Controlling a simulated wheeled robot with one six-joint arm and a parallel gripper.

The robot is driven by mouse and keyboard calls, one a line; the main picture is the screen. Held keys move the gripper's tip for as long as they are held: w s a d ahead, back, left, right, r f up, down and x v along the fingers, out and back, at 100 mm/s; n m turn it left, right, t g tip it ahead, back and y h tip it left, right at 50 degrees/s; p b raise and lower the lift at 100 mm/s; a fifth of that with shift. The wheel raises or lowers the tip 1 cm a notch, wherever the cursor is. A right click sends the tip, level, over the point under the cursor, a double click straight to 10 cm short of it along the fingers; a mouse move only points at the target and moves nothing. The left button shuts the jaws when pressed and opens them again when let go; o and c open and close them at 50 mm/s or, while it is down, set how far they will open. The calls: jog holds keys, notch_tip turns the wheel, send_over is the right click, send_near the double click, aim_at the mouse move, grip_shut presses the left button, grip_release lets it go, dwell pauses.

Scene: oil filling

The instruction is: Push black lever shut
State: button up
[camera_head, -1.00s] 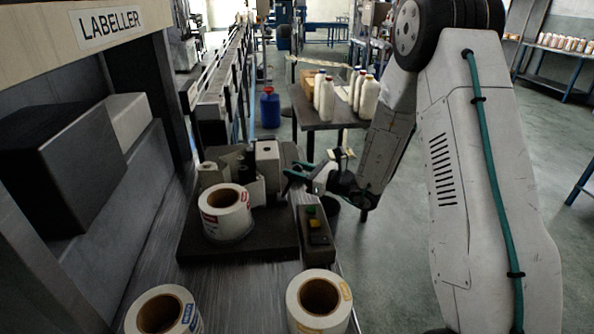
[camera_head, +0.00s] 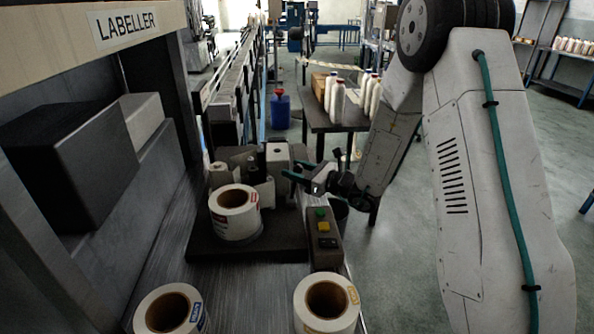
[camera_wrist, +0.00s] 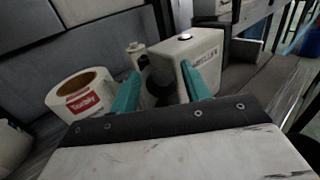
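My gripper (camera_head: 290,174) reaches in from the right beside the small label unit. It also shows in the wrist view (camera_wrist: 160,88), where its two teal fingers stand apart with nothing clearly gripped. The label unit has a white box (camera_head: 278,155) on a dark base, and the same box shows in the wrist view (camera_wrist: 200,48) just behind the right finger. A dark rounded part (camera_wrist: 160,80) shows between the fingers beyond the tips; I cannot tell whether it is the black lever. The lever is not clearly made out in the head view.
A large label roll (camera_head: 235,212) sits on the dark base plate (camera_head: 215,248). Two more rolls (camera_head: 327,298) stand at the front edge. A control box (camera_head: 324,238) with green and yellow buttons is beside the plate. A table with white bottles (camera_head: 337,100) stands behind.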

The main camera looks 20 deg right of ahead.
jog(key=v, duration=0.8)
jog(key=shift+w, duration=0.1)
jog(key=shift+c, duration=0.4)
